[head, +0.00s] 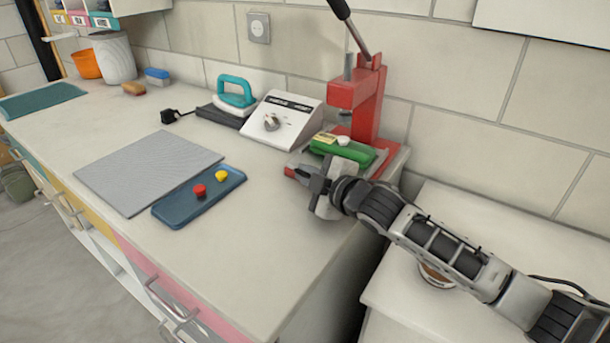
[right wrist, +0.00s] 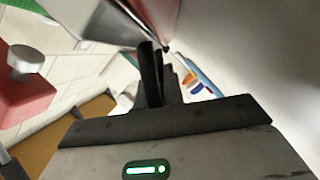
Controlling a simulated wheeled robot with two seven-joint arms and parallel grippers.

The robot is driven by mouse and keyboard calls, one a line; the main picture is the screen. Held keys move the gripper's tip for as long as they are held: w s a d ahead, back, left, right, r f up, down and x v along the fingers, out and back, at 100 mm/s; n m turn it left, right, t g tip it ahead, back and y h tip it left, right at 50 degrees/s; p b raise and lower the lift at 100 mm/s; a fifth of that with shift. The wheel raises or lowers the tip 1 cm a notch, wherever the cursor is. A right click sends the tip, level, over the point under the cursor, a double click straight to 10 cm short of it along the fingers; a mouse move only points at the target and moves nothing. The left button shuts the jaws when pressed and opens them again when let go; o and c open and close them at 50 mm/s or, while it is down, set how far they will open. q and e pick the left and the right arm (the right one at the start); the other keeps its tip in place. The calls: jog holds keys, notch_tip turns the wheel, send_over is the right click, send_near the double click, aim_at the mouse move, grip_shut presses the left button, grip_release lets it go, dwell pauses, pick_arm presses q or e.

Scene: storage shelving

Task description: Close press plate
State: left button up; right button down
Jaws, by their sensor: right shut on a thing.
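The red press (head: 368,105) stands at the right end of the counter, against the wall, with its lever raised. Its base plate (head: 383,158) carries a green piece (head: 352,154) with a small white round part on top. My right gripper (head: 312,180) is at the front left corner of the press base, low over the counter. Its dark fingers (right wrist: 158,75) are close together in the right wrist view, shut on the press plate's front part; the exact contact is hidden. A red block with a grey knob (right wrist: 25,62) shows beside them. My left gripper is not in view.
A white control box (head: 284,120) and a teal-handled iron (head: 236,92) stand left of the press. A blue tray (head: 180,212) with red and yellow pieces lies by a grey mat (head: 140,175). The counter's front right is clear. A lower white surface (head: 490,235) lies to the right.

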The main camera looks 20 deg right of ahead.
jog(key=c, duration=1.5)
grip_release()
jog(key=shift+w+d, duration=0.15)
jog(key=shift+d, duration=0.1)
pick_arm(q)
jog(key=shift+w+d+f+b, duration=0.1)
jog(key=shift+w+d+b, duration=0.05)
jog(key=shift+b, duration=0.35)
pick_arm(e)
jog(key=v, duration=1.6)
